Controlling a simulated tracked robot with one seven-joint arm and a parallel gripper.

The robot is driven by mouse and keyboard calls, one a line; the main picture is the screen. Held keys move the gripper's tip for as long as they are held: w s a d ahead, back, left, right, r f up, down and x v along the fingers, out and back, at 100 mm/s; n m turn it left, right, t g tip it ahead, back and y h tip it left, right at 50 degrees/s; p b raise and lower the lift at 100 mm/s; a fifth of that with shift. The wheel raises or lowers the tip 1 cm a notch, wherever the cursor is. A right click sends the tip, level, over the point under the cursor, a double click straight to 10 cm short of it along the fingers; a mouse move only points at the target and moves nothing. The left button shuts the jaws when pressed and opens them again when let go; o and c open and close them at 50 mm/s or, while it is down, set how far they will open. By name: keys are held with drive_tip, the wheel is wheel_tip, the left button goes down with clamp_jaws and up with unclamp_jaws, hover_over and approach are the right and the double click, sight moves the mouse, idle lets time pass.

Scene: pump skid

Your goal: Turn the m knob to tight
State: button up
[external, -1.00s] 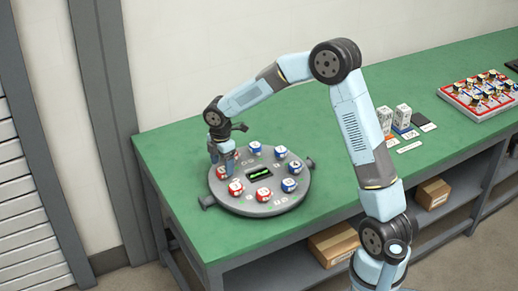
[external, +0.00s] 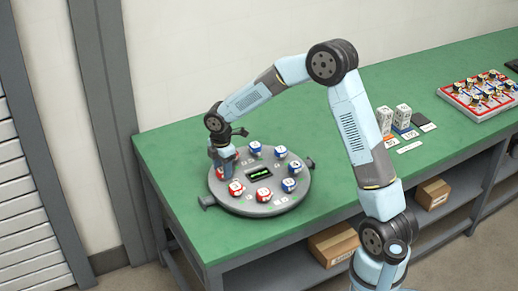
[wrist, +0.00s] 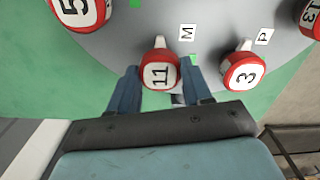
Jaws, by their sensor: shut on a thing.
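The m knob (wrist: 160,70) is red and white with "11" on its face, and an "M" label (wrist: 187,32) lies just beyond it on the grey round plate. My gripper (wrist: 161,80) has one finger on each side of this knob and is shut on it. In the external view my gripper (external: 222,158) reaches down at the left side of the plate (external: 247,205) and hides most of the knob. I cannot tell the exact turn of the knob.
A red-and-white knob marked "3" (wrist: 241,72) by a "P" label stands close to the right finger. A knob marked "5" (wrist: 80,12) is at upper left. More red and blue knobs ring a dark display (external: 259,171). Small boxes (external: 393,120) stand farther right on the green bench.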

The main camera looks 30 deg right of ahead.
drive_tip(key=shift+c, duration=1)
drive_tip(key=shift+m, duration=0.4)
drive_tip(key=m, duration=0.3)
drive_tip(key=shift+m, duration=0.3)
drive_tip(key=m, duration=0.4)
drive_tip(key=shift+w+r+m, duration=0.1)
drive_tip(key=shift+m, duration=0.2)
drive_tip(key=m, duration=0.5)
drive_tip(key=shift+m, duration=1.9)
drive_tip(key=o, duration=1)
